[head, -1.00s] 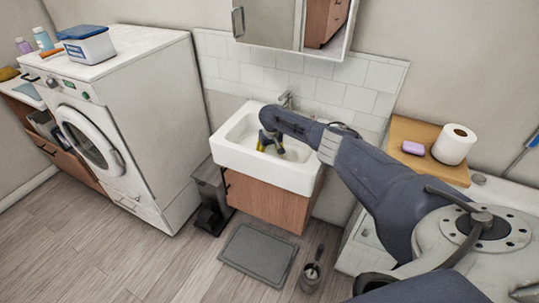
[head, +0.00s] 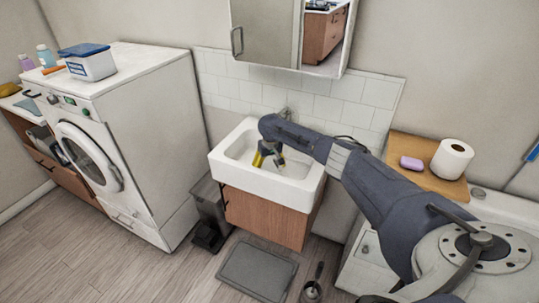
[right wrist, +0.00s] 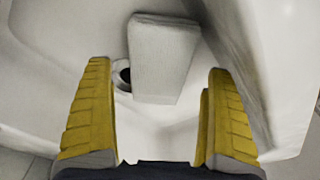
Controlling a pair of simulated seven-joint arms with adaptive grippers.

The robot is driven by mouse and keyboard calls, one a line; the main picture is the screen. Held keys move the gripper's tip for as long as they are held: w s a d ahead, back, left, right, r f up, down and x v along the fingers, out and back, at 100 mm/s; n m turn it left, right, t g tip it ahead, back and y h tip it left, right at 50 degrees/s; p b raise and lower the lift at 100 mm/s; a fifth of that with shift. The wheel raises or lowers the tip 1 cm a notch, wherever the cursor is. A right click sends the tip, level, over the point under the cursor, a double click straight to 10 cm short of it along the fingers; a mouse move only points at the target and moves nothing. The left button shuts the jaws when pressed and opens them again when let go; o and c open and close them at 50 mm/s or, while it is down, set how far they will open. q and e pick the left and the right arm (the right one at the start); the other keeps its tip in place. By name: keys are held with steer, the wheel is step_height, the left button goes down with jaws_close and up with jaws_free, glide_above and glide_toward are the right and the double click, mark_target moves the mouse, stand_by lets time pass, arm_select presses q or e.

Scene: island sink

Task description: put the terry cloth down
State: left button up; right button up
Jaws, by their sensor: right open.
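A pale grey-white, thick block-like piece (right wrist: 163,58), which looks like the folded terry cloth, lies in the white sink (head: 228,170) beside the round drain. My right gripper (right wrist: 158,66) is open, with its yellow fingers spread to either side of the cloth's near part. The fingers are apart from the cloth, with clear gaps on both sides. In the head view the right gripper (head: 268,160) points down into the basin, and my arm hides part of the sink. My left gripper is not in view.
The faucet (head: 284,112) stands at the sink's back, under a mirrored cabinet (head: 275,30). A wooden board (head: 432,182) with purple soap (head: 411,163) and a paper roll (head: 452,159) is to the right. A washing machine (head: 150,140) stands left.

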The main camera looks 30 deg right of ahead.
step_height(320, 180, up, 9)
steer(key=s, duration=0.1)
steer(key=shift+a+f, duration=0.2)
steer(key=shift+s, duration=0.1)
stand_by(0.4)
